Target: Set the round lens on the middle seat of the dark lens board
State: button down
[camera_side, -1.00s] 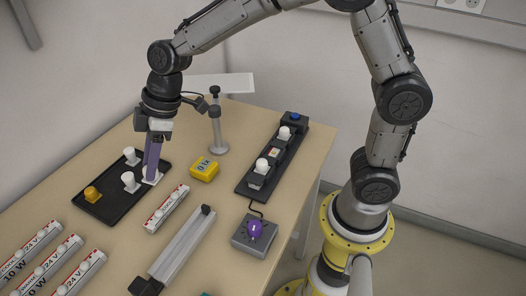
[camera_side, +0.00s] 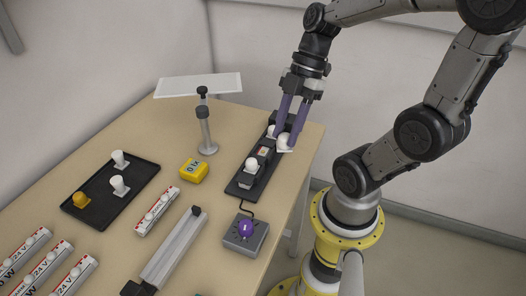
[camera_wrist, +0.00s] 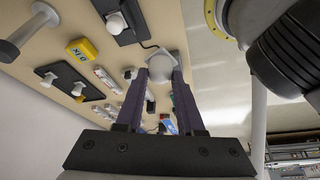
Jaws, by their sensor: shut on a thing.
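My gripper (camera_side: 288,122) is shut on a white domed lens (camera_side: 284,139) with a pale flat plate under it. In the wrist view the lens (camera_wrist: 160,69) sits between the two fingertips. It is at the far right end of the long dark board (camera_side: 236,187); whether it touches the board is unclear. The board bears one white dome (camera_side: 252,163) near its front and another white dome (camera_side: 272,131) near the far end, partly behind my fingers. A small pale, reddish-marked part (camera_side: 264,151) lies between them. The board partly shows in the wrist view (camera_wrist: 125,37).
A yellow box (camera_side: 194,170), a stand with a white panel (camera_side: 207,132), a grey rail (camera_side: 172,250), a purple-knobbed box (camera_side: 245,235) and several labelled white bars are nearby.

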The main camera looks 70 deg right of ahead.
jog(key=shift+s+d+m+t+h, duration=0.5)
jog(key=shift+s+d+m+t, duration=0.3)
jog(key=shift+s+d+m, duration=1.35)
jog(key=shift+m, duration=0.25)
jog(key=w+d+f, duration=0.1)
jog(key=w+f, duration=0.2)
jog(key=w, duration=0.1)
jog(key=w+d+f, duration=0.2)
jog(key=w+f, duration=0.1)
jog(key=w, duration=0.1)
jog(key=w+d+f, duration=0.2)
jog(key=w, duration=0.2)
jog(key=shift+w+f, duration=0.4)
jog(key=shift+w+d+f, duration=0.1)
jog(key=shift+w+f, duration=0.05)
jog(key=shift+f, duration=1.55)
jog(key=shift+f, duration=0.1)
jog(key=c, duration=0.5)
grip_release()
